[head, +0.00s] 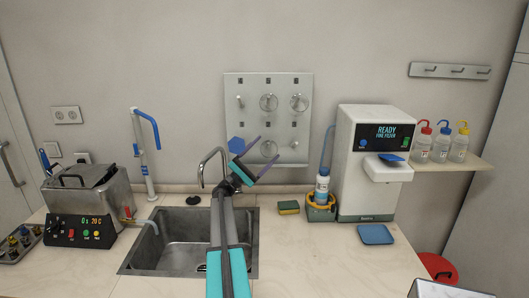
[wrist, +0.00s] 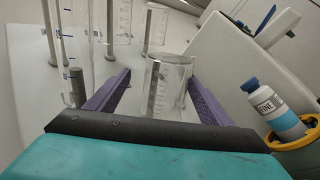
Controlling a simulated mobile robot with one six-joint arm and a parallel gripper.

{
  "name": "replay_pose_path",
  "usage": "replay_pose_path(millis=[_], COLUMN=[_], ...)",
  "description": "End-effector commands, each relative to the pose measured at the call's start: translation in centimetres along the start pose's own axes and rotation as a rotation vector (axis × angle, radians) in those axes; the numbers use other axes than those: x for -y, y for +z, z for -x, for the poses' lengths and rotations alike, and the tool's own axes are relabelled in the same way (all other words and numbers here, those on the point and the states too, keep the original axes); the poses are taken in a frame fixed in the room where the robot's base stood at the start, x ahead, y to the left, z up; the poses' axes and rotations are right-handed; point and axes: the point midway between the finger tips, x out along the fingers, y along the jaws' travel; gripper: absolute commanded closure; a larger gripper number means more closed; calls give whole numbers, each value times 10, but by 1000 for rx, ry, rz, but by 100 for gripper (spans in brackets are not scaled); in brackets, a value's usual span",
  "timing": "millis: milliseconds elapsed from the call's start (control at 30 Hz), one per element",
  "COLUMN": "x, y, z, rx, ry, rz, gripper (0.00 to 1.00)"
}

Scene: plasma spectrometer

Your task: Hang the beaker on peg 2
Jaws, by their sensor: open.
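A grey peg board (head: 254,90) hangs on the wall behind the sink. Clear round beakers hang at the upper middle (head: 268,102), upper right (head: 299,102) and lower middle (head: 269,149). Bare pegs show at the upper left (head: 240,102) and lower right (head: 293,144). The peg labels are too small to read. My gripper (head: 267,148) is open and tilted in front of the lower middle beaker. In the wrist view a clear beaker (wrist: 169,90) with a grey peg inside stands between the two purple fingers, with visible gaps to both.
A tap (head: 212,160) and sink (head: 180,240) lie below the board. A wash bottle (head: 322,186) in a yellow holder, a sponge (head: 288,207) and a white water dispenser (head: 372,160) stand to the right. More hanging glassware (wrist: 120,22) shows beyond the fingers.

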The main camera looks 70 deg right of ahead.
Motion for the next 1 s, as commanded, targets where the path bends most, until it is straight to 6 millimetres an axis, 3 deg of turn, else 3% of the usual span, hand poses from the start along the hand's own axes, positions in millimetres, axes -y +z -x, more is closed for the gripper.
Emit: replay_pose_path(millis=[267, 700, 1000], x=[1, 1, 0], y=[-1, -2, 0], z=[32, 103, 132], rx=[-1, -2, -1], ry=[1, 2, 0], rz=[0, -1, 0], gripper=[26, 26, 26])
